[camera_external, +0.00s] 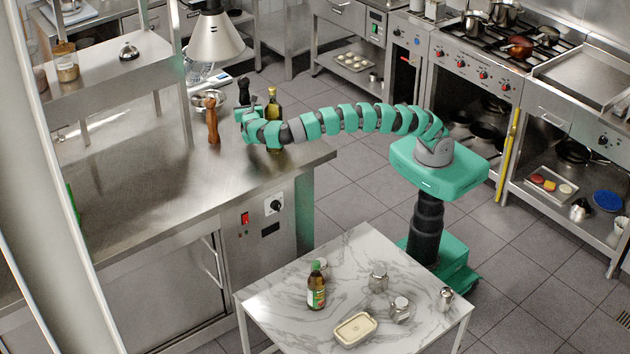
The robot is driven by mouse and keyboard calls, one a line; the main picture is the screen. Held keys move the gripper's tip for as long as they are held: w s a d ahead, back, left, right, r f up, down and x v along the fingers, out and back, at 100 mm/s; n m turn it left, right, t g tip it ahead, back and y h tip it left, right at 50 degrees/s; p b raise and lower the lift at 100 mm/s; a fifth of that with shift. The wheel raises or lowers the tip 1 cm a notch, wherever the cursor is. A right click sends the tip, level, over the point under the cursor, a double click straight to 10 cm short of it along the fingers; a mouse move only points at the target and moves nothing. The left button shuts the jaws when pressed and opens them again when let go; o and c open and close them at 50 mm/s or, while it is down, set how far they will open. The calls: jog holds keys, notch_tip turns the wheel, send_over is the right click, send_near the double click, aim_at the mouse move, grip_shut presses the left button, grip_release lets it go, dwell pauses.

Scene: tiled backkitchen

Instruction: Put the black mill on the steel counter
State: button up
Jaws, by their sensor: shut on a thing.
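The black mill (244,91) is upright above the left end of my arm, and its dark top shows. My gripper (246,114) is over the right part of the steel counter (165,190) and is shut on the mill. The gripper and wrist hide the mill's lower part, so I cannot tell whether its base touches the counter.
A brown wooden mill (212,121) stands just left of my gripper. A dark oil bottle (273,115) stands close on its right, behind the arm. A metal bowl (205,99) and a lamp (215,40) are behind. The counter's front is clear.

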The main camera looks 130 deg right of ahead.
jog(key=shift+f, duration=3.05)
jog(key=o, duration=1.1)
jog(key=shift+o, duration=0.2)
jog(key=v, duration=1.2)
